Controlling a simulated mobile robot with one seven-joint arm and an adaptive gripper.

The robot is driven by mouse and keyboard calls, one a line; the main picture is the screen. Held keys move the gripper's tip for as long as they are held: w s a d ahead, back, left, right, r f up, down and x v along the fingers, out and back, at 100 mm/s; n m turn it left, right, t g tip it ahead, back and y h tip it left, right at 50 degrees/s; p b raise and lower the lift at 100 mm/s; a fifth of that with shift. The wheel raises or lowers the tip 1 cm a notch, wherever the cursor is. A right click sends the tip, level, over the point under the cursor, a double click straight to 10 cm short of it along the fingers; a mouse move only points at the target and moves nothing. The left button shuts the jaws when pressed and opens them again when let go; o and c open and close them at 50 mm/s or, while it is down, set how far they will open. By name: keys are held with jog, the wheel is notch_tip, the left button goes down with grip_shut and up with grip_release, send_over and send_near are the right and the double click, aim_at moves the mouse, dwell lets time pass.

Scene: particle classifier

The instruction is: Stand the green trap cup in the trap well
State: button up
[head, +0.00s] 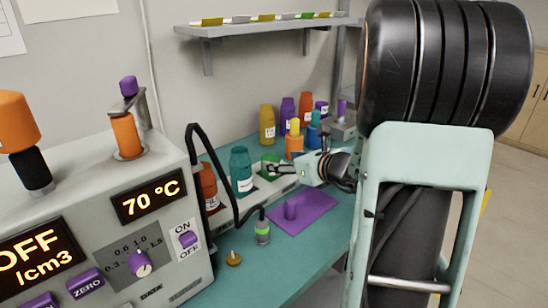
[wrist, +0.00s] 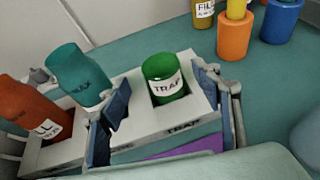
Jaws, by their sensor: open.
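The green trap cup (wrist: 163,70) has a white label reading TRAP and stands upright in the dark square trap well of the white rack (wrist: 72,153). In the head view the cup (head: 270,161) shows just beyond my gripper (head: 278,171). In the wrist view my gripper (wrist: 164,101) is open, with one finger to the left of the cup and one to the right. Both fingers appear apart from the cup. The cup's base is hidden inside the well.
A teal bottle (wrist: 76,75) and an orange-red bottle (wrist: 28,108) stand in the rack to the left. Orange (wrist: 234,40) and yellow containers stand behind. A purple mat (head: 318,206) lies in front, and a black hose (head: 229,170) arches at the left.

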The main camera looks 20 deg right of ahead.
jog(key=v, duration=0.5)
jog(key=shift+p, duration=0.3)
